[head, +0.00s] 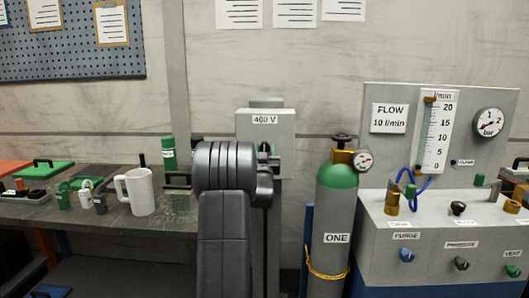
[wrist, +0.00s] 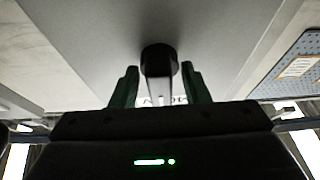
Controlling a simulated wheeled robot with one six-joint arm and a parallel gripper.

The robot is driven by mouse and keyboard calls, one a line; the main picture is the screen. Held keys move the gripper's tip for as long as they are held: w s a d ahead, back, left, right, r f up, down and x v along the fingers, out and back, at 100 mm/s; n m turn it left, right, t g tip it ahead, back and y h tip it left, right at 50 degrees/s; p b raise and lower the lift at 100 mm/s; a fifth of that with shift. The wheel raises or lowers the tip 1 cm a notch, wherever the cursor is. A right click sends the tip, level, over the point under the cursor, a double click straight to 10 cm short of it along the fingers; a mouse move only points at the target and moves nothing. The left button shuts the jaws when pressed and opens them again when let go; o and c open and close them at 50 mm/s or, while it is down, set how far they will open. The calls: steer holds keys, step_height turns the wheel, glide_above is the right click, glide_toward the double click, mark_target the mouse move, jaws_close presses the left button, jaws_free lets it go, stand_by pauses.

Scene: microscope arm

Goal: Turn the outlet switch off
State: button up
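The outlet switch box is a grey box (head: 265,122) with a voltage label, on a post against the wall in the head view. Its grey face (wrist: 150,22) fills the upper middle of the wrist view, with the label upside down and partly covered. A dark switch handle (wrist: 160,58) with a round end stands out from this face. My gripper (wrist: 160,76) has its two green fingers on either side of the handle. The fingers look apart from it, but contact is hard to judge. In the head view my arm hides most of the handle and gripper.
A green-topped gas cylinder (head: 337,215) stands just right of the box, beside a grey flow panel (head: 380,250).

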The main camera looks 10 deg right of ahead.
steer(key=shift+f, duration=0.1)
steer(key=b+v, duration=0.2)
steer(key=v, duration=1.1)
steer(key=shift+s, duration=0.35)
steer(key=shift+a+f, duration=0.1)
steer(key=p+x, duration=0.2)
steer(key=x, duration=1.2)
steer(key=shift+s+a, duration=0.1)
